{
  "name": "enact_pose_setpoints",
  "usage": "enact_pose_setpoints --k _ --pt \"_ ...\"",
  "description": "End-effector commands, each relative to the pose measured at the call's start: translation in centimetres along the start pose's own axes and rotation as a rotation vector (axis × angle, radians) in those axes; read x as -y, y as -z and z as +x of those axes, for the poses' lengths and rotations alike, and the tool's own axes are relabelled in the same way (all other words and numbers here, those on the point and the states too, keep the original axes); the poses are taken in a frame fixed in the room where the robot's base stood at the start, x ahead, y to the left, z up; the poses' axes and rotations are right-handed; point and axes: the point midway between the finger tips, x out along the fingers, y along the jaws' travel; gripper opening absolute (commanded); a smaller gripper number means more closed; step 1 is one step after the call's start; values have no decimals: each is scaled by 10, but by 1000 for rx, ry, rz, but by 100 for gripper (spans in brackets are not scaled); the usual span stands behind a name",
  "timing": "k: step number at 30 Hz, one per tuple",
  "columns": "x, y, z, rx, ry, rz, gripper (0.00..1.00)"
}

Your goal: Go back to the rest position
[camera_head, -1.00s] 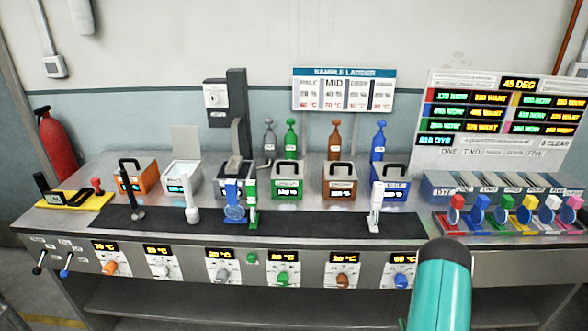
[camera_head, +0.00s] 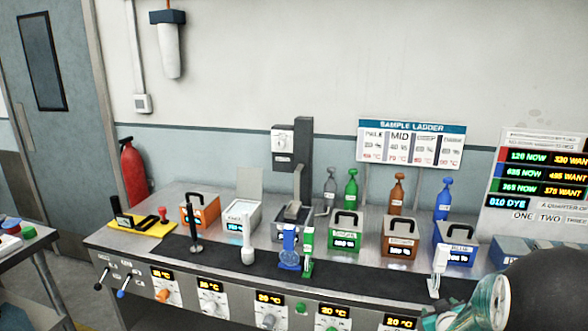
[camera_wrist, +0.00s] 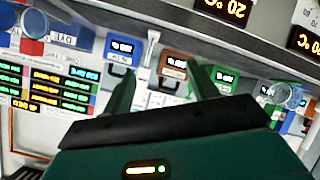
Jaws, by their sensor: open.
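My gripper (camera_wrist: 163,88) shows in the wrist view with its two dark green fingers apart and nothing between them. The wrist picture is tilted and nearly upside down. Beyond the fingers are the brown box (camera_wrist: 174,66) and the blue box (camera_wrist: 121,50), both apart from the fingers. In the head view my dark and teal arm fills the lower right corner, and I cannot make out the fingertips there.
The steel bench (camera_head: 110,236) carries an orange box (camera_head: 200,211), white box (camera_head: 241,217), green box (camera_head: 346,233), brown box (camera_head: 400,238) and blue box (camera_head: 456,245). Bottles stand behind. Small upright tools stand on the black mat (camera_head: 375,262). Another table (camera_head: 30,262) is at left.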

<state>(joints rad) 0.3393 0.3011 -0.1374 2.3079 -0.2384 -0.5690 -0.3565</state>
Motion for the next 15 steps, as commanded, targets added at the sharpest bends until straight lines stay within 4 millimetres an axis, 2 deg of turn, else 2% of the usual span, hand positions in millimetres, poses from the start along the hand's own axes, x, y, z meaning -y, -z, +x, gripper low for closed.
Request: enact_pose_setpoints --k 1,6,11,15 --pt "4 18 -14 11 16 18 59" --pt "23 53 -63 92 80 88 59" --pt "44 76 -118 171 147 148 59" --pt "64 88 -171 243 208 193 59"
